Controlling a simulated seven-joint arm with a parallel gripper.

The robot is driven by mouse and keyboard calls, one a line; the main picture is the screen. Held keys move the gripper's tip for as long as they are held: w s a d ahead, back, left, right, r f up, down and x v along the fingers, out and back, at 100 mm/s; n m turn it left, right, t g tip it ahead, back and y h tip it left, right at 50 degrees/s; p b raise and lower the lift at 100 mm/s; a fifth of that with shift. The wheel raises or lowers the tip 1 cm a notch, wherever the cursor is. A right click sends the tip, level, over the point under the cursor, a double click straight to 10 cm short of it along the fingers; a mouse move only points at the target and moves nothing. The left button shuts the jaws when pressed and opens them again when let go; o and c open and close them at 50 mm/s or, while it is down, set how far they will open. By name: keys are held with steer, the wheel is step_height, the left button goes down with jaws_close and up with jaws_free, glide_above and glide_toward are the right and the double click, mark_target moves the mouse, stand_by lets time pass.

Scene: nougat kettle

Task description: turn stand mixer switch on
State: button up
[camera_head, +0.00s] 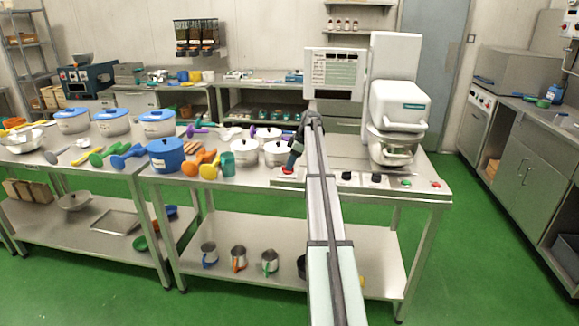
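The white stand mixer (398,105) stands at the right end of the steel table, with its bowl (392,150) under the head. Along the table's front edge below it are black knobs (376,178), a green button (406,183) and a red button (436,184). Another red control (287,171) lies further left, beside my arm. I cannot tell which of these is the mixer switch. My gripper (292,161) is pointing down just above the left red control; I cannot tell whether it touches. Its fingers are small and partly hidden, so their opening is unclear.
White pots (246,151) and a blue pot (166,154) stand left of my gripper, with orange scoops (200,162) and a green cup (228,164). A white panel (334,74) stands behind my arm. Metal mugs (239,257) are on the lower shelf. Green floor is clear in front.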

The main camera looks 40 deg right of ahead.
steer(key=shift+x, duration=1)
steer(key=shift+c, duration=0.2)
jaws_close()
